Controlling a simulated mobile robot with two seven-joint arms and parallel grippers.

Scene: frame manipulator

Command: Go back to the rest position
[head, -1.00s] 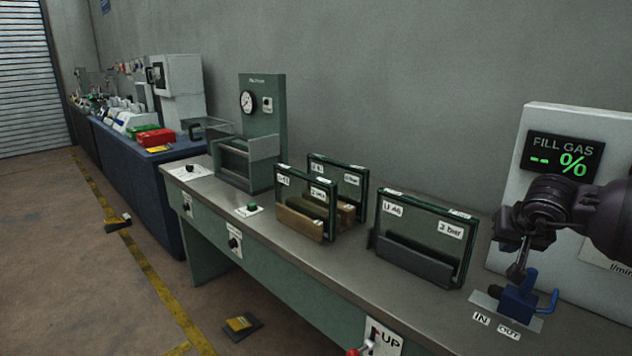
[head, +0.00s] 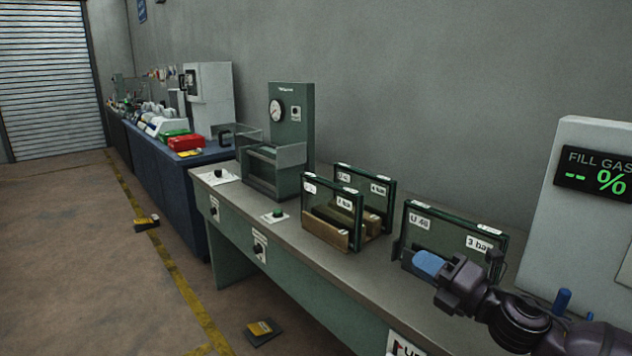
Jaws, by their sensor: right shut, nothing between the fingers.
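My right gripper (head: 430,264) comes in from the lower right, in front of the glass panel labelled U 46 (head: 455,232). It points left, is shut and holds nothing; its tip looks blue. It is raised over the front part of the bench (head: 345,270) and hides the panel's lower part. Whether it touches the panel is hard to tell, but it looks apart. My left gripper is out of view.
Two more framed panels (head: 330,205) stand in wooden holders left of the gripper. A green gauge stand (head: 292,130) is farther back. The grey FILL GAS unit (head: 560,225) stands at the right, with a blue valve part (head: 562,300) partly hidden by my arm. The floor at left is mostly clear.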

